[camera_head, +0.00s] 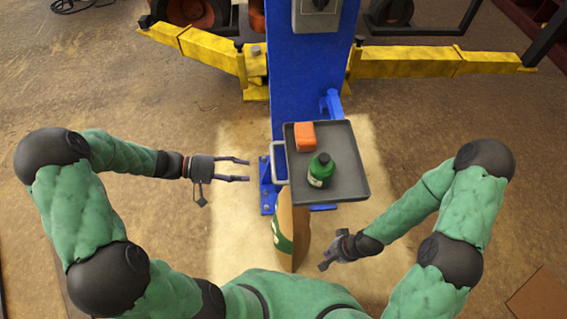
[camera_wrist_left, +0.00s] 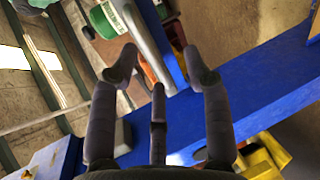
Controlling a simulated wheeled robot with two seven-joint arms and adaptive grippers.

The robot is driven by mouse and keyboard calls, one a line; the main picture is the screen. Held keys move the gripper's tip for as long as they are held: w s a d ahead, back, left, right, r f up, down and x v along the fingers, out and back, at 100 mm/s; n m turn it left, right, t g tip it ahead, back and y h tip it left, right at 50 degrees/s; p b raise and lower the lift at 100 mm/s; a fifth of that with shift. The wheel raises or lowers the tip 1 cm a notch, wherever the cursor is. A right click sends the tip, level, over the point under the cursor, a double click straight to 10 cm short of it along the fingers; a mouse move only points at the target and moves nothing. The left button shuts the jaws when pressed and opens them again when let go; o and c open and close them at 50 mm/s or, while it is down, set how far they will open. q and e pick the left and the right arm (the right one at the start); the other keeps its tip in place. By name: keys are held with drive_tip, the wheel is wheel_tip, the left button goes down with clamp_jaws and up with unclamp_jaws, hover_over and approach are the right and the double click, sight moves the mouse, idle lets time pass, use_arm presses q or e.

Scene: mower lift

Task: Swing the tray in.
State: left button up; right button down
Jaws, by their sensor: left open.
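The grey tray (camera_head: 352,188) stands out on the front of the blue post, carrying an orange block (camera_head: 304,136) and a green bottle (camera_head: 321,172) with a dark cap. A pale bar handle (camera_head: 277,164) is on its left side. My left gripper (camera_head: 248,170) is open and empty, just left of the handle, fingers pointing at it with a small gap. In the left wrist view the handle (camera_wrist_left: 148,42) lies ahead of the open left fingers (camera_wrist_left: 160,66). My right gripper (camera_head: 328,258) is low, below the tray; its finger opening is unclear.
The blue post (camera_head: 300,85) rises behind the tray, with a grey box (camera_head: 315,15) on it. Yellow lift arms (camera_head: 405,62) reach out left and right behind. A brown sack (camera_head: 292,232) stands below the tray. The floor left of the tray is free apart from my arm.

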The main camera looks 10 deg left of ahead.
sight(272, 166)
use_arm(q)
drive_tip(key=shift+t+h, duration=0.3)
drive_tip(key=x, duration=0.3)
drive_tip(key=w+r+b+x, duration=0.1)
drive_tip(key=x, duration=0.2)
drive_tip(key=r+b+x, duration=0.1)
drive_tip(key=x, duration=0.2)
drive_tip(key=shift+w+d, duration=0.25)
drive_tip(key=shift+d, duration=0.15)
drive_tip(key=shift+c, duration=0.3)
clamp_jaws()
